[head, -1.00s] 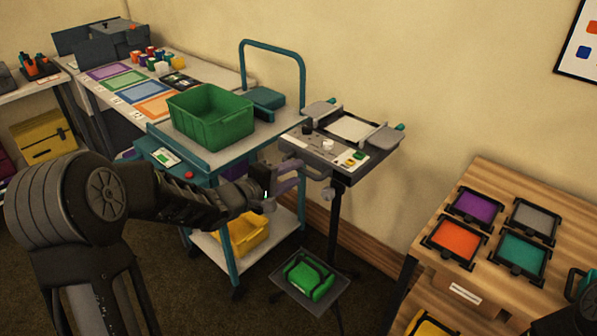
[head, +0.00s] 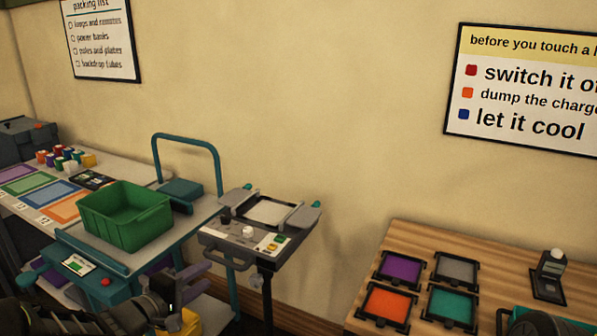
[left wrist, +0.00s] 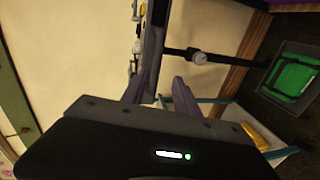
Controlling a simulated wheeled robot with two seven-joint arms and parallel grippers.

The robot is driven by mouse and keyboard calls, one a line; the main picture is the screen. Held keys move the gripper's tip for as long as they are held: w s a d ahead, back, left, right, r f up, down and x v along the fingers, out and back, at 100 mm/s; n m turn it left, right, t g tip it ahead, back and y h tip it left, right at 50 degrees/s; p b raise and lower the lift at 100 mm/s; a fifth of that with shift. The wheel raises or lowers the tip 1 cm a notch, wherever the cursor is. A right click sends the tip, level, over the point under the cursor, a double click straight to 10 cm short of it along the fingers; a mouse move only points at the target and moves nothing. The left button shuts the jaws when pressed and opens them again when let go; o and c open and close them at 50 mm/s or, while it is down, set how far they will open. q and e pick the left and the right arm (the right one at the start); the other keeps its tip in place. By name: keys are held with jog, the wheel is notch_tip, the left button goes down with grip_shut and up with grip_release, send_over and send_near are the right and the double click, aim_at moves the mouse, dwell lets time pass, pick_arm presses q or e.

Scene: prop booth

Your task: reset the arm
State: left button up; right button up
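My left gripper (head: 203,277) is low in the head view, in front of the cart and below the small stand tray. Its purple-grey fingers are apart in the left wrist view (left wrist: 161,78), with nothing held between them. The arm behind it runs along the bottom left edge and is mostly cut off. My right gripper is not in view.
A teal cart (head: 205,212) bears a green crate (head: 125,232). A stand tray (head: 228,240) is just beyond my left gripper. A wooden table (head: 405,240) with coloured square panels stands at right. A green case (left wrist: 291,80) lies low.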

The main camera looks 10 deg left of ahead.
pick_arm(q)
jog(key=s+d+f+m+g+y, duration=0.1)
jog(key=s+d+f+m+g, duration=0.15)
jog(key=f, duration=0.55)
jog(key=s+d+f+m+g+y, duration=0.1)
jog(key=s+d+f+m+g, duration=0.15)
jog(key=f, duration=0.45)
jog(key=s+d+f+m+g+y, duration=0.1)
jog(key=s+f+m, duration=0.25)
jog(key=f, duration=0.45)
jog(key=s+d+f+m+g, duration=0.1)
jog(key=s+d+f+g, duration=0.3)
jog(key=s+d+f, duration=0.3)
jog(key=s+d+f+m+g+h, duration=0.1)
jog(key=s+d+f+g, duration=0.2)
jog(key=s+d+f, duration=0.4)
jog(key=s+f, duration=0.1)
jog(key=s, duration=0.7)
jog(key=shift+s+d+m+g, duration=0.3)
jog(key=shift+d+m+g, duration=0.05)
jog(key=shift+d+g, duration=0.05)
jog(key=shift+o, duration=0.3)
